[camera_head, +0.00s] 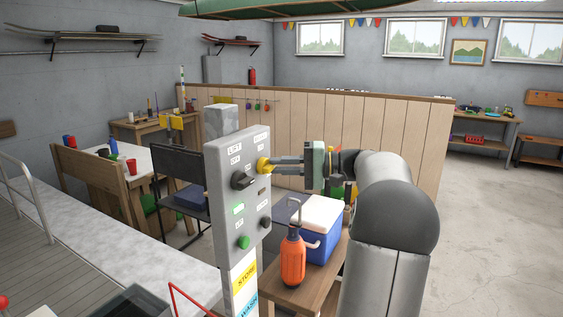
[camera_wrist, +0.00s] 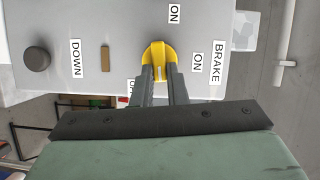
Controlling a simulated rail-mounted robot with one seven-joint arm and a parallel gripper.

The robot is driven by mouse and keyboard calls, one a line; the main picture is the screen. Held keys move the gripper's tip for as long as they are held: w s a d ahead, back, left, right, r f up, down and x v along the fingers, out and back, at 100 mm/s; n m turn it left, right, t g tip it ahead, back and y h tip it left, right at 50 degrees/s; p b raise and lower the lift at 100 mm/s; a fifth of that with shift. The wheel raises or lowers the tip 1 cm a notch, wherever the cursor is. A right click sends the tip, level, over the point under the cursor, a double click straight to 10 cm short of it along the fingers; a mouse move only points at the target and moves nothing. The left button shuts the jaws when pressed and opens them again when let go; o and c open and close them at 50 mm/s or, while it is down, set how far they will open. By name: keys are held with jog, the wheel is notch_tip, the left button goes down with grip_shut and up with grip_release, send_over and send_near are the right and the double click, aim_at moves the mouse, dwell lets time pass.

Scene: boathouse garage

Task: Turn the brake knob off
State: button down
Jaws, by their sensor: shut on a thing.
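The grey control panel (camera_head: 225,165) stands upright on a post in the middle of the head view. A yellow knob (camera_head: 263,164) sits on its face near the upper right; in the wrist view the knob (camera_wrist: 157,50) lies beside a BRAKE label (camera_wrist: 217,62) and an ON label (camera_wrist: 197,62). My gripper (camera_head: 271,165) reaches in from the right with both fingers on the knob. In the wrist view its fingertips (camera_wrist: 161,72) are closed around the knob's grip and hide part of it. Another label near the knob is partly covered by a finger.
The panel also bears a black handle knob (camera_head: 243,180), a green button (camera_head: 243,242) and a dark knob (camera_head: 265,222). An orange bottle (camera_head: 292,260) and a blue cooler (camera_head: 322,232) stand on a wooden table below my arm. A wooden partition (camera_head: 350,125) is behind.

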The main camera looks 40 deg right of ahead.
jog(key=shift+m+y, duration=0.3)
jog(key=shift+m, duration=0.2)
jog(key=shift+f, duration=0.1)
jog(key=c, duration=1.4)
grip_release()
jog(key=shift+c, duration=0.2)
jog(key=b+v, duration=0.2)
jog(key=v, duration=1.5)
jog(key=shift+s+f, duration=0.2)
jog(key=shift+s, duration=0.1)
